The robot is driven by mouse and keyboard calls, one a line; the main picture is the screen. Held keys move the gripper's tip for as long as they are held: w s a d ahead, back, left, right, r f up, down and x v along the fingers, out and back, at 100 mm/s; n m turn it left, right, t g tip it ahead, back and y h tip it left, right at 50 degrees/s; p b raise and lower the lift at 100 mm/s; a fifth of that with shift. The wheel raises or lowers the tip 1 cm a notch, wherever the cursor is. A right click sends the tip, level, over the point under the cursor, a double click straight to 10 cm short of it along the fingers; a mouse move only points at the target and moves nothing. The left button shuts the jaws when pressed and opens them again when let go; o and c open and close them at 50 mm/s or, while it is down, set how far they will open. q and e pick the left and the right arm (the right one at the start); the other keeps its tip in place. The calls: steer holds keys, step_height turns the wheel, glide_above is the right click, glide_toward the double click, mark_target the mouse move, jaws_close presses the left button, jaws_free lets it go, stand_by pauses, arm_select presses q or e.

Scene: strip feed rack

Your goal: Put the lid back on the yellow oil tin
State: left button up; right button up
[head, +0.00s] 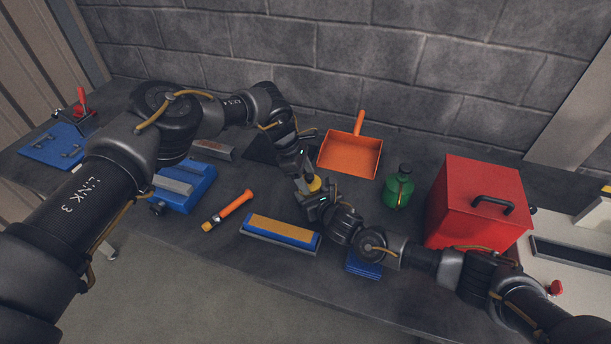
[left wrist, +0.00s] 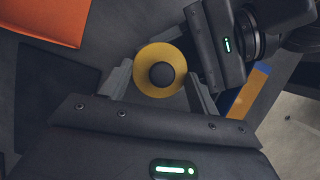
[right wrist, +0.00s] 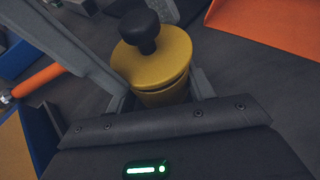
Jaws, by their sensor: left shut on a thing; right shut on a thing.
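The yellow oil tin (right wrist: 165,97) stands between the fingers of my right gripper (right wrist: 162,98), which is shut on its body. The yellow lid (right wrist: 172,58) with a black knob (right wrist: 140,30) is at the top of the tin. A narrow dark line shows under its rim; I cannot tell if it is fully seated. In the head view both grippers hide most of the tin (head: 314,184).
An orange dustpan (head: 350,155) lies behind the tin. A green can (head: 398,188) and a red box (head: 480,205) stand to the right.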

arm_select(q)
steer(key=shift+f, duration=0.5)
steer(key=o, duration=1.1)
steer(key=shift+s+f, duration=0.1)
steer(key=shift+c, duration=0.2)
arm_select(e)
steer(key=shift+d, duration=0.1)
arm_select(q)
steer(key=v, duration=1.2)
arm_select(e)
steer(key=o, duration=1.5)
steer(key=shift+c, duration=0.2)
